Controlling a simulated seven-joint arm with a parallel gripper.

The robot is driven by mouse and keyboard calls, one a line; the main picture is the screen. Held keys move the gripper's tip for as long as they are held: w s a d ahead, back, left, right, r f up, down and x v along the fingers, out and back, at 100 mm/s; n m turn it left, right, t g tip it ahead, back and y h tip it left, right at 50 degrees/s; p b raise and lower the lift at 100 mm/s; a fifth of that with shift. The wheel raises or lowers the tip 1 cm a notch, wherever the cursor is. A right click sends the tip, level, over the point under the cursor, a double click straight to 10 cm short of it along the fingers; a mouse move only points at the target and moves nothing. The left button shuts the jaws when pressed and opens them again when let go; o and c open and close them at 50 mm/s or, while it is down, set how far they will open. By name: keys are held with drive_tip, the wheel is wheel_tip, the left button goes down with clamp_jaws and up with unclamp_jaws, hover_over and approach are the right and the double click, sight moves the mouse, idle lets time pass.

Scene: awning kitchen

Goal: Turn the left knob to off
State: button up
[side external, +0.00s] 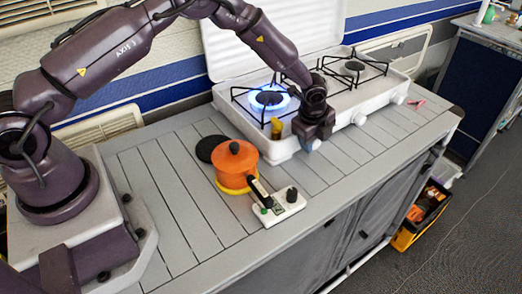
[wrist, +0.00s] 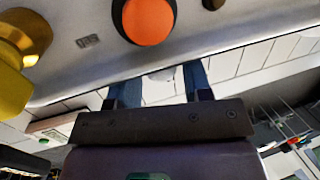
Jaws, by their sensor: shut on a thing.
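The white stove (side external: 335,119) stands on the counter with its lid raised. A blue flame burns on its left burner (side external: 269,98). Pale knobs (side external: 360,118) show along its front edge toward the right. My gripper (side external: 309,146) is at the left part of the stove front and hides the left knob there. In the wrist view, its two dark blue fingers (wrist: 160,88) stand on either side of a small pale rounded thing (wrist: 163,74), which appears to be the left knob. My gripper is shut on it. The knob's turn angle cannot be made out.
A small pink item (side external: 417,103) lies right of the stove.

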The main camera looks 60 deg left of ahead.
drive_tip(key=shift+w+g, duration=0.2)
drive_tip(key=shift+g, duration=0.75)
drive_tip(key=shift+w+g, duration=0.2)
drive_tip(key=shift+g, duration=0.75)
drive_tip(key=o, duration=1.3)
drive_tip(key=shift+o, duration=0.2)
drive_tip(key=shift+w+d+r, duration=0.1)
drive_tip(key=shift+r, duration=1.7)
drive_tip(key=shift+w+d+r, duration=0.1)
drive_tip(key=shift+r, duration=1.65)
